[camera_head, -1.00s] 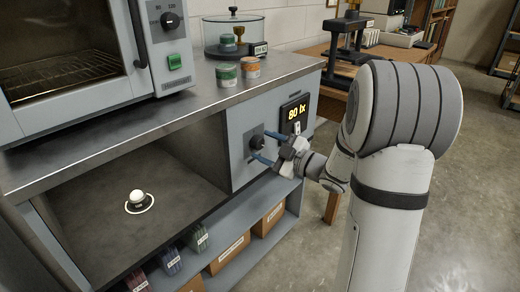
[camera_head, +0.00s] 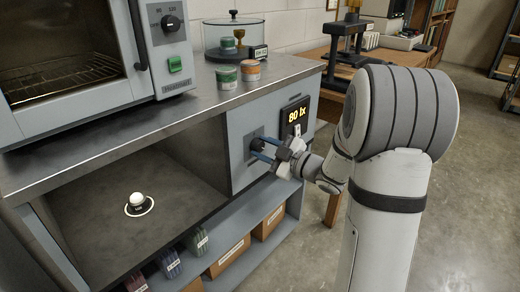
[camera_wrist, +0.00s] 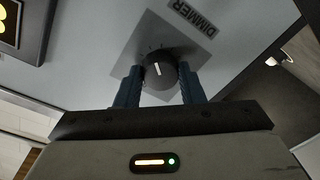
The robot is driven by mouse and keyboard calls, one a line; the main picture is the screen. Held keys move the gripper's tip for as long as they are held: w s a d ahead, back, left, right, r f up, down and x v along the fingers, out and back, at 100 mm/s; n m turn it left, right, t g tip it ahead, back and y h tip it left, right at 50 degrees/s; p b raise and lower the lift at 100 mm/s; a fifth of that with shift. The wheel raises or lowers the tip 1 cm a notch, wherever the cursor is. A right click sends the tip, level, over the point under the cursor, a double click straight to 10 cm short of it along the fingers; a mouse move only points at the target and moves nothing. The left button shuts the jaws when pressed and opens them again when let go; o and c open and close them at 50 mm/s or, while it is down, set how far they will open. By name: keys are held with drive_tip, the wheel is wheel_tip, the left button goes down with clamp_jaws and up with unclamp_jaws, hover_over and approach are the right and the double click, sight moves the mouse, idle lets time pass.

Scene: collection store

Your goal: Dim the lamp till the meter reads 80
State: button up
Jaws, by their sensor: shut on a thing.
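The meter (camera_head: 296,116) on the grey panel reads "80 lx" in yellow digits. Part of its display also shows at the upper left of the wrist view (camera_wrist: 5,22). The dimmer knob (camera_wrist: 159,72) is black and round with a white pointer line, on a plate beside a DIMMER label (camera_wrist: 194,15). My gripper (camera_wrist: 158,88) has its blue fingers on both sides of the knob and is shut on it. In the head view my gripper (camera_head: 262,150) reaches the panel from the right. A small white dome (camera_head: 137,198) sits inside a white ring in the dark open bay.
A grey oven (camera_head: 75,60) stands on the bench top (camera_head: 140,120). A green-labelled jar (camera_head: 227,77) and an orange-labelled jar (camera_head: 250,70) stand near a glass-covered dish (camera_head: 235,38). Open floor lies at right.

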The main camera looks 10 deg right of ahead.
drive_tip(key=shift+r+m+p, duration=0.1)
drive_tip(key=shift+m+p, duration=0.4)
drive_tip(key=shift+p, duration=0.1)
drive_tip(key=shift+f+m, duration=0.2)
drive_tip(key=shift+m, duration=0.1)
drive_tip(key=o, duration=1)
